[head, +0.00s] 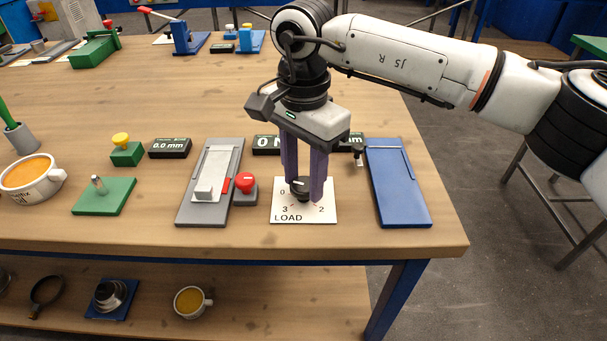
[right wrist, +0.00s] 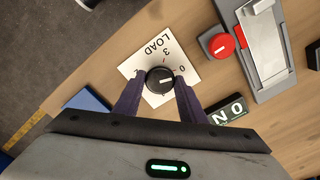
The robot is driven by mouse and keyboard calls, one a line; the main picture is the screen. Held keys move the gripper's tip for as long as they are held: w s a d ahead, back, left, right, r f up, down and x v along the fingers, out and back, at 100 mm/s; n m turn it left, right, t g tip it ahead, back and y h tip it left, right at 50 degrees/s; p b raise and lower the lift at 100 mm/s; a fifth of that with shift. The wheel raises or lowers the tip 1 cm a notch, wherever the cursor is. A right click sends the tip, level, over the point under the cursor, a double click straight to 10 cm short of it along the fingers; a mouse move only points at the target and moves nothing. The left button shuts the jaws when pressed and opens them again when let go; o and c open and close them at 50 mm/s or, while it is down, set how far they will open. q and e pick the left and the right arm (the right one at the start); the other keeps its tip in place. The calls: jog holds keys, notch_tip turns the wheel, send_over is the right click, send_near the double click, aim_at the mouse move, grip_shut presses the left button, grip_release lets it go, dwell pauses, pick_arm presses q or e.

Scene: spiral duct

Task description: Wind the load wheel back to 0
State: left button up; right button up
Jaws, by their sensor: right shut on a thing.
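The load wheel is a black round knob (head: 301,187) with a white pointer line, on a white plate (head: 318,213) marked LOAD with 0, 2 and 3 visible. My right gripper (head: 304,190) comes down from above, its two purple fingers on either side of the knob and shut on it. In the right wrist view the knob (right wrist: 160,80) sits between the fingertips, and its pointer faces roughly toward the 0 side. I cannot tell whether it lines up exactly. The rest of the scale is hidden by the fingers. My left gripper is not in view.
A grey fixture (head: 211,180) and a red button (head: 245,183) stand left of the plate. A blue plate (head: 398,185) lies to the right. A dark display (head: 266,144) behind is partly covered by my gripper. The table's front edge is close.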

aim_at(304, 184)
jog(key=o, duration=1.1)
jog(key=shift+c, duration=0.2)
notch_tip(304, 184, up, 10)
jog(key=shift+r, duration=0.2)
